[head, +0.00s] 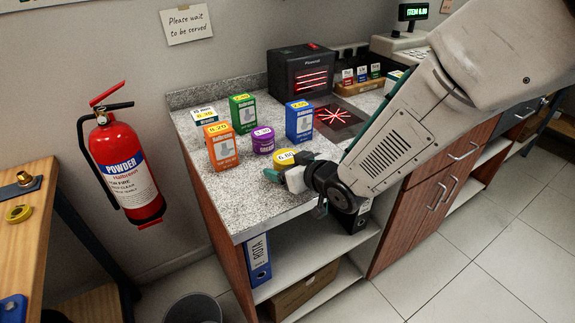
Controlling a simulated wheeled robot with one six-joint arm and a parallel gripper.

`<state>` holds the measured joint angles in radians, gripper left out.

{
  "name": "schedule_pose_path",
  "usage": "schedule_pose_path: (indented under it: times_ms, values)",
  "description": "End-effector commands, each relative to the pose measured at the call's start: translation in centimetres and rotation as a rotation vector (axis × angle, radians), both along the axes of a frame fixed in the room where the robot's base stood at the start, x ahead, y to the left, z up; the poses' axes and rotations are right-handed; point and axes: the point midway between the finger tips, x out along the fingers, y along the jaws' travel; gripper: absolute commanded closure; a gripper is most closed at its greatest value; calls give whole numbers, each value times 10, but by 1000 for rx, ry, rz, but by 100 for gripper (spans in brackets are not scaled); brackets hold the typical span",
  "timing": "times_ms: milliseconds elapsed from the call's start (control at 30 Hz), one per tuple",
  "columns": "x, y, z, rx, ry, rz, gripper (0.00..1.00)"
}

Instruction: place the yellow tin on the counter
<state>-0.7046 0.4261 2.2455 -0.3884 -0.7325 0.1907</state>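The yellow tin (284,155) is at the front right part of the speckled grey counter (258,198). Its top shows a price label, and its lower part is hidden behind my gripper. My gripper (288,168) reaches in from the right, low over the counter's front edge, with teal fingertips right at the tin. One fingertip shows at the tin's near left and some teal shows at its right. I cannot tell whether the fingers touch or grip the tin, or whether the tin rests on the counter.
An orange box (221,147), a purple tin (263,141), a green box (243,112) and a blue box (299,121) stand left of and behind the tin. A black scanner (302,72) is at the back. Bare counter lies at the front left. A fire extinguisher (128,168) hangs left.

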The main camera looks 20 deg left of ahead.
Motion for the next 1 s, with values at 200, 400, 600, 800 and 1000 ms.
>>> schedule_pose_path:
  times_ms: [200,400,600,800,1000]
  values:
    - [0,-1,0,0,0,-1,23]
    - [-11,-19,10,0,-1,-2,23]
    - [-25,-46,25,0,-1,-2,23]
    - [-35,-61,32,0,0,0,23]
    - [-36,-62,32,0,0,0,23]
